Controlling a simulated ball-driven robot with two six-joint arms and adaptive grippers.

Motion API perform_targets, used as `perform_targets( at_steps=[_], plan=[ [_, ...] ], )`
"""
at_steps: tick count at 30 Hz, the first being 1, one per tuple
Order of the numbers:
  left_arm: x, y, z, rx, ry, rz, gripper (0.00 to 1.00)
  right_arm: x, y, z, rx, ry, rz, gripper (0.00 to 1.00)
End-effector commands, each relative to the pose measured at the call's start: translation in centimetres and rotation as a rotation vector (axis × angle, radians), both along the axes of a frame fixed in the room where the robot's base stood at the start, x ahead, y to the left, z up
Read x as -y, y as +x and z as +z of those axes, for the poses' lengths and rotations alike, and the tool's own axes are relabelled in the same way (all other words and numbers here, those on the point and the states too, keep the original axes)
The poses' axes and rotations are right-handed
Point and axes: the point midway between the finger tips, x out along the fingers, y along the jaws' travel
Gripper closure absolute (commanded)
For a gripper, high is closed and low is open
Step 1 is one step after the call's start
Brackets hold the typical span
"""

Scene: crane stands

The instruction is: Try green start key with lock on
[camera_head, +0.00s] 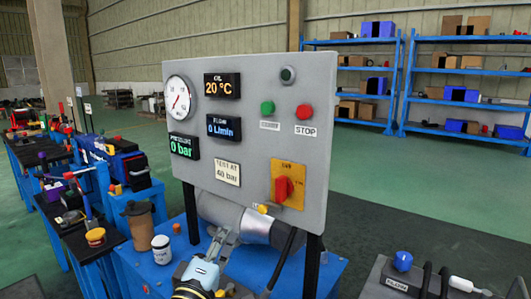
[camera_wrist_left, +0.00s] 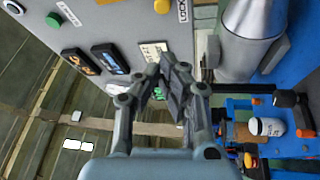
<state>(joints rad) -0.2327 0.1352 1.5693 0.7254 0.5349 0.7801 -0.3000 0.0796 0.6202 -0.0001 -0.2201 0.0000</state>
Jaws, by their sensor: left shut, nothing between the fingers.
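The green start key (camera_head: 267,108) sits on the upright grey panel (camera_head: 240,120), left of the red STOP button (camera_head: 304,112); the green key also shows at the upper left of the left wrist view (camera_wrist_left: 52,20). A red rotary handle (camera_head: 283,188) stands on a yellow plate at the panel's lower right. A small yellow round part (camera_head: 262,208) is below it, near a LOCK label (camera_wrist_left: 183,10) in the wrist view. My left gripper (camera_head: 226,234) is shut and empty before the panel's lower part, well below the green key. My right gripper is out of view.
A silver cylinder (camera_head: 256,228) lies under the panel. A white jar (camera_head: 161,249) and a brown cup (camera_head: 139,224) stand on the blue bench left of my gripper. Blue shelves (camera_head: 340,42) stand far back. Green floor (camera_head: 380,165) is open behind the panel.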

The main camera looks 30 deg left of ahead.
Motion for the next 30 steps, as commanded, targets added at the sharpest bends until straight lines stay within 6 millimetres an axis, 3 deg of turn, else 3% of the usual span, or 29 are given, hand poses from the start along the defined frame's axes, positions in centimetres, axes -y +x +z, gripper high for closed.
perform_targets(
  at_steps=[1, 6, 12, 15, 20, 30],
  plan=[
    [-0.2, 0.2, 3.4, 0.049, -0.023, 0.005, 1.0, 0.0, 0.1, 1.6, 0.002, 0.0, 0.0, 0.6],
    [-0.6, 0.5, 12.0, 0.193, -0.089, 0.015, 1.0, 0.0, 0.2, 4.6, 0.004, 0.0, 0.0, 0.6],
    [-0.8, 0.6, 20.3, 0.304, -0.126, 0.01, 1.0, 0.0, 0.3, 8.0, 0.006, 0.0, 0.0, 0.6],
    [-0.7, 0.6, 23.0, 0.327, -0.124, 0.004, 1.0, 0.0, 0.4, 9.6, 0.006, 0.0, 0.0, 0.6],
    [-0.8, 0.8, 24.3, 0.332, -0.12, 0.003, 1.0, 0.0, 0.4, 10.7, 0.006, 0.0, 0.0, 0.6],
    [-0.8, 0.9, 24.2, 0.331, -0.12, 0.003, 1.0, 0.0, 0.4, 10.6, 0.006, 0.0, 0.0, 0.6]
  ],
)
